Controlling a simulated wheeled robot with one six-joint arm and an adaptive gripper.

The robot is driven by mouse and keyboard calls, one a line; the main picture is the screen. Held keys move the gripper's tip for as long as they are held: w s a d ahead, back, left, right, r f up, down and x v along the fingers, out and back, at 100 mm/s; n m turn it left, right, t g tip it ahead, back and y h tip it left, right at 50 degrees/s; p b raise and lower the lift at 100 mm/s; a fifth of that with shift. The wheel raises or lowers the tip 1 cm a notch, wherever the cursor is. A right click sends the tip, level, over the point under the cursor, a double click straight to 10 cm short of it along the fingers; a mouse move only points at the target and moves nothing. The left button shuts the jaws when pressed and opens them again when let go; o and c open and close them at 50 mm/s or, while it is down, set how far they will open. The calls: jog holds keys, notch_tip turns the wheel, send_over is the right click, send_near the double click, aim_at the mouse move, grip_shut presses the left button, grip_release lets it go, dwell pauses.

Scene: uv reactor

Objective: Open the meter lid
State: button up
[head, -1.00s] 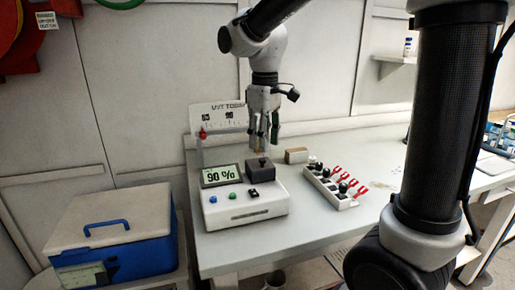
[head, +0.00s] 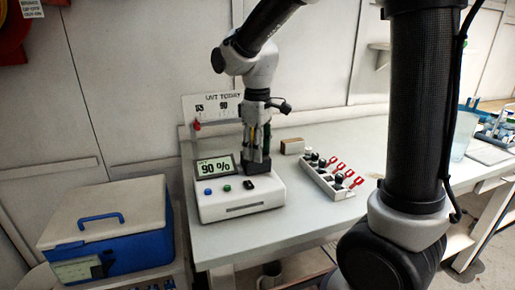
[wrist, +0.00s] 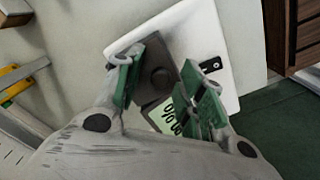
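The meter is a white box (head: 215,208) on the bench, with a 90 % display (head: 214,168), a blue and a green button and a black switch. Its dark square lid (head: 250,169) is down at the back right of the box top. In the wrist view the lid (wrist: 157,88) shows a round knob. My gripper (head: 257,152) points down right over the lid. In the wrist view its green-padded fingers (wrist: 162,76) are apart, one on each side of the lid. I cannot tell whether either finger touches it.
A white rack (head: 330,183) with several dark-capped vials and red clips stands to the right, with a small brown block (head: 292,146) behind it. A blue and white cooler (head: 105,230) is at the left. The bench front is clear.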

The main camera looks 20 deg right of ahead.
jog(key=shift+c, duration=0.3)
grip_shut()
jog(key=shift+w, duration=0.1)
